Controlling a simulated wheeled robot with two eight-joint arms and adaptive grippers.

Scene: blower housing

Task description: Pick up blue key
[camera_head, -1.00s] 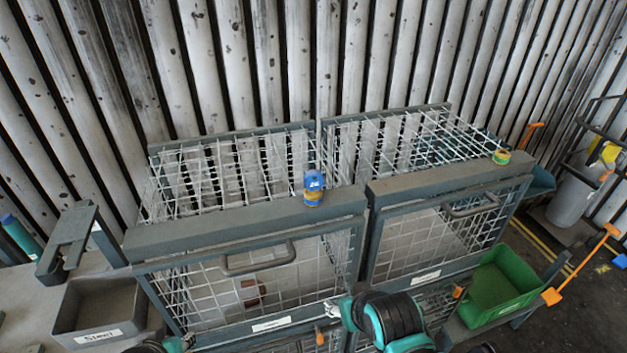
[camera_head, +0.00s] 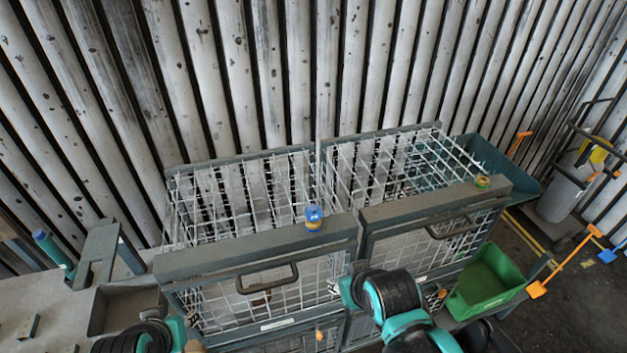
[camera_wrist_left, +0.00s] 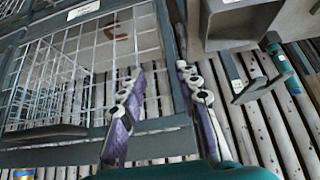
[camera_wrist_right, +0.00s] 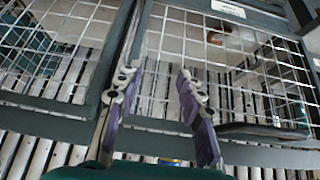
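A small blue piece with a yellow base (camera_head: 314,217) stands on the front top beam of the left mesh cage in the head view. It is the only likely blue key, but its key shape is too small to make out. My left gripper (camera_wrist_left: 160,72) is open and empty in front of the left cage's mesh. My right gripper (camera_wrist_right: 160,70) is open and empty, also in front of the mesh.
The left cage (camera_head: 250,250) has a protruding handle (camera_head: 267,279). A green bin (camera_head: 487,285) is at the right, a grey bin (camera_head: 125,308) at the left. A ribbed wall stands behind.

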